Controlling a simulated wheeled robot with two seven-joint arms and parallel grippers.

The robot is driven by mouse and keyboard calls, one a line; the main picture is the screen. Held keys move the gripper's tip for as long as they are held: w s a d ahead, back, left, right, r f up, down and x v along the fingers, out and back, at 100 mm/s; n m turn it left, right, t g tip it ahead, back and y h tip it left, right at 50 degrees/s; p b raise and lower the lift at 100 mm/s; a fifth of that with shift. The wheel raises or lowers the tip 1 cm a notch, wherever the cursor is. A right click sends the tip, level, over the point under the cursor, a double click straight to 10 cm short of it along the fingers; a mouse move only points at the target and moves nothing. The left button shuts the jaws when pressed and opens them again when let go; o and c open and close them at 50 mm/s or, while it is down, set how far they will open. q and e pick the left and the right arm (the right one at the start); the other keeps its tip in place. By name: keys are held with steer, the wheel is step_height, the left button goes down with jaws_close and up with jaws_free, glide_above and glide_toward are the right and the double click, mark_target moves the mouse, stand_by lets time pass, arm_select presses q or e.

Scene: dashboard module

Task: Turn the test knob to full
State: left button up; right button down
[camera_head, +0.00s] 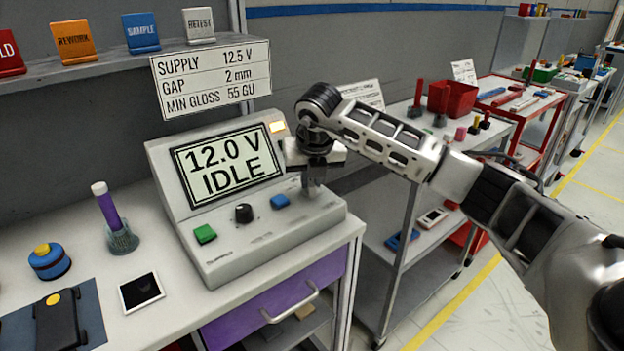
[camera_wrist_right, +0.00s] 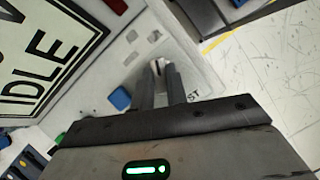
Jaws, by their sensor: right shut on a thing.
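The grey test console (camera_head: 230,258) stands on the white bench. Its screen (camera_head: 225,167) reads "12.0 V IDLE". My right gripper (camera_head: 313,188) points down at the right end of the console's panel. In the wrist view its fingers (camera_wrist_right: 163,80) are shut on the test knob (camera_wrist_right: 157,67), of which only a small pale and dark bit shows between them. A label ending in "ST" is beside the fingers. The knob's turn angle is hidden. My left gripper is not in view.
The panel also has a black knob (camera_head: 244,214), a green button (camera_head: 205,234) and a blue button (camera_head: 280,201) close to my right gripper. A sign (camera_head: 212,78) reads "SUPPLY 12.5 V". A grey cart (camera_head: 395,215) stands at right.

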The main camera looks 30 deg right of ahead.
steer(key=shift+w+r+m+h, duration=0.1)
steer(key=shift+m+h, duration=0.2)
steer(key=shift+m, duration=0.6)
steer(key=shift+m+g+h+b, duration=0.35)
steer(key=shift+m+g+h, duration=0.05)
steer(key=shift+m, duration=0.9)
steer(key=c, duration=1.4)
jaws_free()
steer(key=shift+a, duration=0.1)
steer(key=p+v, duration=0.1)
steer(key=v, duration=1.5)
